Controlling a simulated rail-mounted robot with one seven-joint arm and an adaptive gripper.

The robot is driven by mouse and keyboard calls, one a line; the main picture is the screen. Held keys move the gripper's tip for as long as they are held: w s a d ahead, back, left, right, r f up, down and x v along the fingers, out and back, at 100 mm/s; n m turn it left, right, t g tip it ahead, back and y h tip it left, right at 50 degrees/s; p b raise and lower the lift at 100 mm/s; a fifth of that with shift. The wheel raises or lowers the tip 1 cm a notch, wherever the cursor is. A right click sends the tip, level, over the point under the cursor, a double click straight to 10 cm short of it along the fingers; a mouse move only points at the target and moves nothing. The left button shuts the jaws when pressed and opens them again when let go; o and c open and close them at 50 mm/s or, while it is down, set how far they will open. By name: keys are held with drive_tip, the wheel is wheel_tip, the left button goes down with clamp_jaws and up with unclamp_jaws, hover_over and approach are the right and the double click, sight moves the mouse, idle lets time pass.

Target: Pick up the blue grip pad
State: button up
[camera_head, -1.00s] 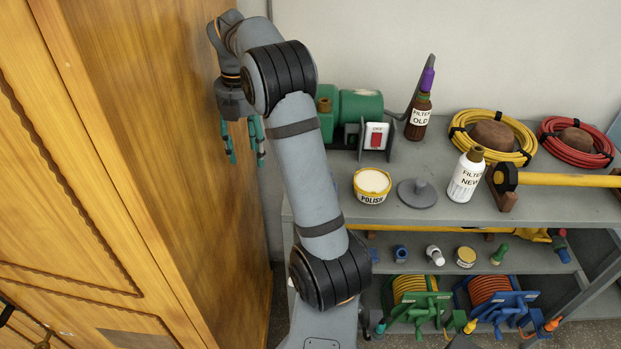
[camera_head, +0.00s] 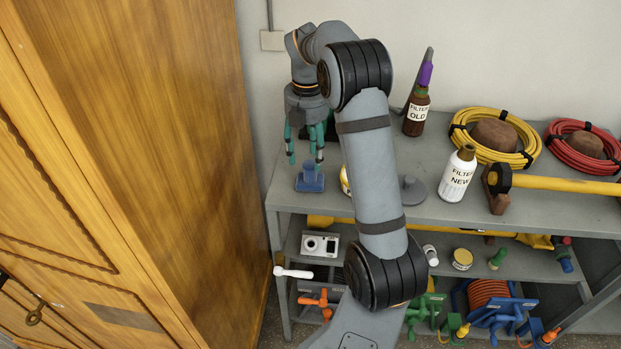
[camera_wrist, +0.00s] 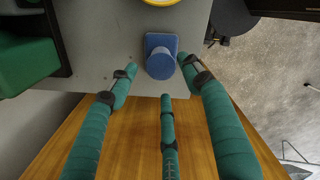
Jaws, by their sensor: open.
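The blue grip pad (camera_head: 310,181) stands on the left end of the grey bench top, a square base with a round knob on top. It also shows in the wrist view (camera_wrist: 160,60), near the top middle. My gripper (camera_head: 305,159) has three teal fingers pointing down. It hangs above the pad, slightly apart from it in the head view. In the wrist view my gripper (camera_wrist: 160,76) is open and empty, with fingers spread to either side and below the pad. I cannot tell the exact height gap.
A yellow polish tin (camera_head: 345,181) is mostly hidden behind my arm. A grey disc with a knob (camera_head: 411,188) and bottles, including FILTER NEW (camera_head: 459,176), stand to the right. A wooden cabinet (camera_head: 150,130) stands left. The shelf below holds a camera (camera_head: 320,244).

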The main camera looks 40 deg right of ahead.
sight(310, 165)
drive_tip(key=f, duration=0.1)
drive_tip(key=f+p, duration=0.1)
drive_tip(key=f, duration=0.2)
drive_tip(key=shift+s+d+f, duration=0.2)
drive_tip(key=shift+s, duration=0.15)
drive_tip(key=shift+w+f, duration=0.1)
drive_tip(key=shift+f, duration=0.2)
drive_tip(key=shift+c, duration=0.3)
drive_tip(key=c, duration=1.1)
